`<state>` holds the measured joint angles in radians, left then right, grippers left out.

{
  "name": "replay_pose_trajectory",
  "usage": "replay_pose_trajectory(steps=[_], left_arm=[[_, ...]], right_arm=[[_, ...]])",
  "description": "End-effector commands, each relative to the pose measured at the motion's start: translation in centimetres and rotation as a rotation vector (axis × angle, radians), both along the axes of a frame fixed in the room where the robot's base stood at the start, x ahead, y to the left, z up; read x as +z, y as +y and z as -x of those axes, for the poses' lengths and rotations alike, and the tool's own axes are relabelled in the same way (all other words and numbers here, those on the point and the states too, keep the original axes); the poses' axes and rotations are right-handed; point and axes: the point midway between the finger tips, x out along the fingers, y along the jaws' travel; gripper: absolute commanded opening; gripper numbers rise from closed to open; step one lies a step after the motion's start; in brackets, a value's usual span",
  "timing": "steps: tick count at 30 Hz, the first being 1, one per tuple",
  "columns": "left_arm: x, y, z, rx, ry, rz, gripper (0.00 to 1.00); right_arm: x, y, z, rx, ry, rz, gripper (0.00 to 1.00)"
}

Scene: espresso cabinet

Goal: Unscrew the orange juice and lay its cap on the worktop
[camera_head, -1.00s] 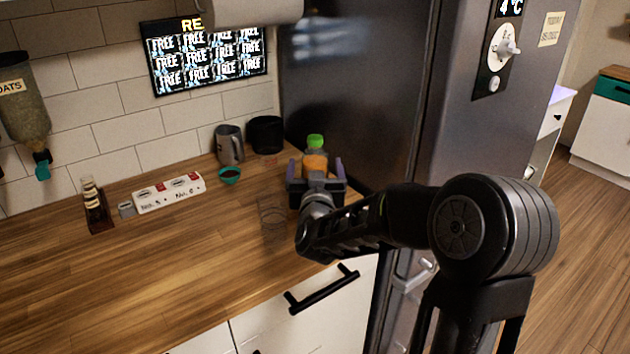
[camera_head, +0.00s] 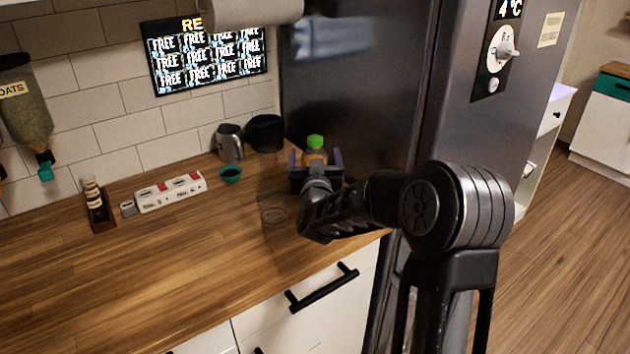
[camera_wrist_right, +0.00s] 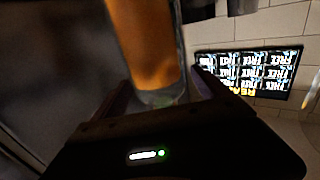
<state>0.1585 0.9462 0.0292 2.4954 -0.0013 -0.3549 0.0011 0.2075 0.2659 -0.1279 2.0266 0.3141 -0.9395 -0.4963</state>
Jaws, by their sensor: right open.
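The orange juice bottle (camera_head: 316,156) stands upright at the back right of the worktop, close to the fridge, with its green cap (camera_head: 315,141) on top. My right gripper (camera_head: 315,162) is open, its two fingers on either side of the bottle; whether they touch it I cannot tell. In the right wrist view the orange body of the bottle (camera_wrist_right: 143,42) rises between the fingers. The gripper hides the bottle's lower part in the head view. The wooden worktop (camera_head: 150,270) stretches to the left. My left gripper does not show.
A drinking glass (camera_head: 273,213) stands on the worktop left of my right gripper. The fridge (camera_head: 350,90) bounds the right side. The front left worktop is clear.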

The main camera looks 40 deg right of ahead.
Motion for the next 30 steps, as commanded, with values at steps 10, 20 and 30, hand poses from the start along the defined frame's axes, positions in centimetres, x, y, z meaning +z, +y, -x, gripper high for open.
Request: replay_pose_trajectory(steps=[10, 20, 30], left_arm=[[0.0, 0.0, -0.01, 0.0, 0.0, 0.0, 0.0], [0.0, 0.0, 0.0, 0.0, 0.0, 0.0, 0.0], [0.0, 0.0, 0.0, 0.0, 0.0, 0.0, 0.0]], right_arm=[[0.01, 0.01, 0.01, 0.0, 0.0, 0.0, 0.62], [0.0, 0.01, 0.01, 0.0, 0.0, 0.0, 0.35], [0.0, 0.01, 0.01, 0.0, 0.0, 0.0, 0.07]])
